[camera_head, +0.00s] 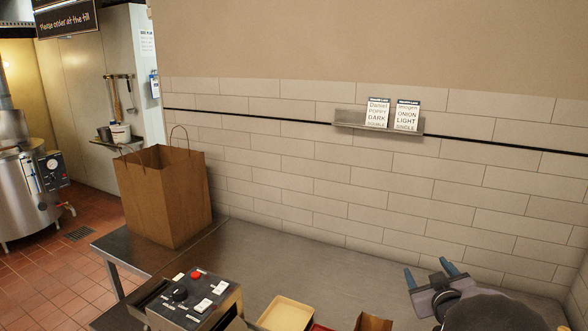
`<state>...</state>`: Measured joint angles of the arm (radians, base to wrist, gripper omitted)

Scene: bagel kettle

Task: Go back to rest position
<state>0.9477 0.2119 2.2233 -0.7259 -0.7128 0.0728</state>
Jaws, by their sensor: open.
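My gripper (430,272) is at the lower right of the head view, above the steel counter. Its two blue fingers stand apart with nothing between them, and they point up and toward the wall. A dark rounded part of my arm fills the bottom right corner behind it. The gripper is clear of the objects on the counter.
A brown paper bag (165,196) stands at the counter's left end. A control box (194,298) with a red button, a cream tray (287,314) and a cardboard box (373,323) sit along the front. Two cards stand on a wall shelf (352,119). The counter's middle (310,268) is bare.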

